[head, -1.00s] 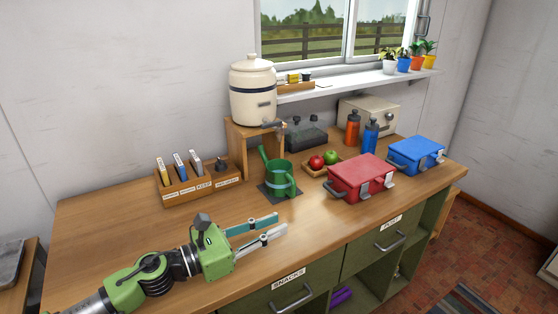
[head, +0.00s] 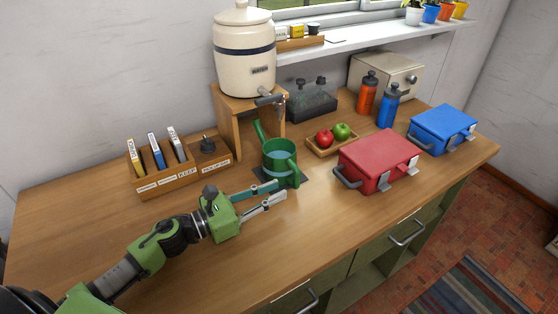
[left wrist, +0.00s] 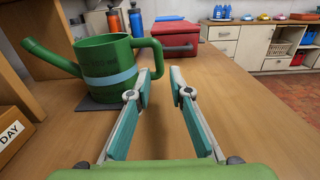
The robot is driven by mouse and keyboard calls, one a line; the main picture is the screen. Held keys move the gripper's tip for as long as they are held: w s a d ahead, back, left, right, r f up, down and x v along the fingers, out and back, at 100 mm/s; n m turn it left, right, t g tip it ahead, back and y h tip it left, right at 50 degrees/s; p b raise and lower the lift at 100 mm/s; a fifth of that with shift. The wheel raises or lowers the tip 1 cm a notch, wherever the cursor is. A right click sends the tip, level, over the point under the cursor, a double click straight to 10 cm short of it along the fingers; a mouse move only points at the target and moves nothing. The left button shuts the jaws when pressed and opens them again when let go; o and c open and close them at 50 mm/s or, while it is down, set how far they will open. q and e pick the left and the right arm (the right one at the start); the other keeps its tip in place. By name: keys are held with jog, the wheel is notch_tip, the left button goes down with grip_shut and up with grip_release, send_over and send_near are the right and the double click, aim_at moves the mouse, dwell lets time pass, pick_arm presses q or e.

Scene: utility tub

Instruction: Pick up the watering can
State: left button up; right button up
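The green watering can (head: 277,162) with a light blue band stands upright on a dark mat (head: 294,179) on the wooden counter. Its spout points to the back left, and its handle is on the right side, toward me. My left gripper (head: 280,194) is open and empty, just in front of the can, with its fingers pointing right. In the left wrist view, the can (left wrist: 108,66) is left of the open fingers (left wrist: 160,86), with its handle (left wrist: 156,58) just beyond the left fingertip. I see no contact. My right gripper is out of view.
A cream water dispenser (head: 244,60) stands on a wooden stand behind the can. A labelled wooden organizer (head: 181,179) is at left. A red box (head: 378,162), a blue box (head: 442,130) and a fruit tray (head: 318,152) are at right. The front counter is clear.

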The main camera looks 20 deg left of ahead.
aim_at(294, 181)
pick_arm(q)
jog(key=shift+r+p+x, duration=0.2)
jog(key=shift+p+x, duration=0.1)
jog(key=shift+x, duration=0.75)
jog(key=p+x, duration=0.1)
jog(key=x, duration=0.3)
jog(key=shift+w+d+r+p, duration=0.1)
jog(key=shift+w+d+p, duration=0.05)
jog(key=shift+w+p, duration=0.2)
jog(key=shift+w+d, duration=0.3)
jog(key=shift+w, duration=0.05)
grip_shut()
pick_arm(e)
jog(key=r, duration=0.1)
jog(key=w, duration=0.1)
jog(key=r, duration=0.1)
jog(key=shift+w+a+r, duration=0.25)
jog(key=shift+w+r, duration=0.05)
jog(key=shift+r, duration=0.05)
